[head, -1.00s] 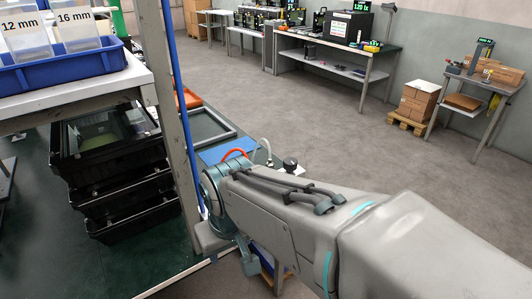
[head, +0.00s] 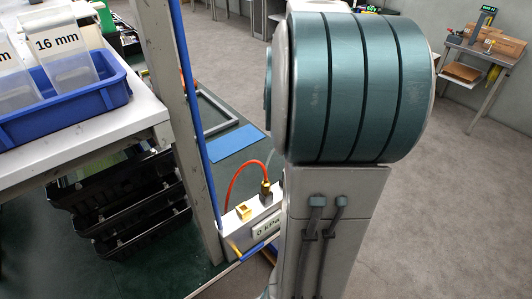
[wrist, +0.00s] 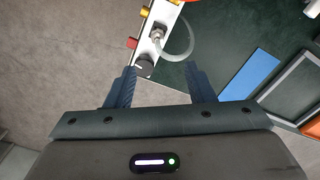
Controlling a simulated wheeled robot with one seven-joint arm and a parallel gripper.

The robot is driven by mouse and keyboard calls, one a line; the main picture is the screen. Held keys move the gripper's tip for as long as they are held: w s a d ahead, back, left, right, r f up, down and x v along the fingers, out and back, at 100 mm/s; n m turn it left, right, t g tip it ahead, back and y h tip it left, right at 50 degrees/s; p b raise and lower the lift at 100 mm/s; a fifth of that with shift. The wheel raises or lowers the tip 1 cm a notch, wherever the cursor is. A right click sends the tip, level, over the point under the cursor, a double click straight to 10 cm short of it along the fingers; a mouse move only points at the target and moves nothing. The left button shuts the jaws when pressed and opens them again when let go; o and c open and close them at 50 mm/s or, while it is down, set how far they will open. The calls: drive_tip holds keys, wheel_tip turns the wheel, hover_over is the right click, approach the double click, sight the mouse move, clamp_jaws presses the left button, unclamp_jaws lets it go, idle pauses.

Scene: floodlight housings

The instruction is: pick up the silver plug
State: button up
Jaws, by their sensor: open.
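The silver plug (wrist: 157,32) shows in the wrist view on a pale box (wrist: 153,48), with a translucent grey hose curving off its right side. My gripper (wrist: 160,72) is open and empty. Its two dark ribbed fingers point toward the box, and the plug lies beyond the fingertips, apart from them. A dark round knob (wrist: 143,65) on the near end of the box shows between the fingers, close to the left one. In the head view my arm hides the silver plug and my gripper.
In the head view a brass plug (head: 265,187) with a red hose (head: 236,176) stands on the pale gauge box (head: 252,226), beside a yellow part (head: 243,210). A blue mat (head: 237,145), a blue bin (head: 75,95) and stacked black crates (head: 130,215) are nearby.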

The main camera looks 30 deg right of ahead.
drive_tip(key=f, duration=0.8)
drive_tip(key=shift+d, duration=0.35)
drive_tip(key=shift+s+a+f+p, duration=0.15)
drive_tip(key=shift+f+p, duration=0.25)
drive_tip(key=shift+f, duration=2.35)
clamp_jaws()
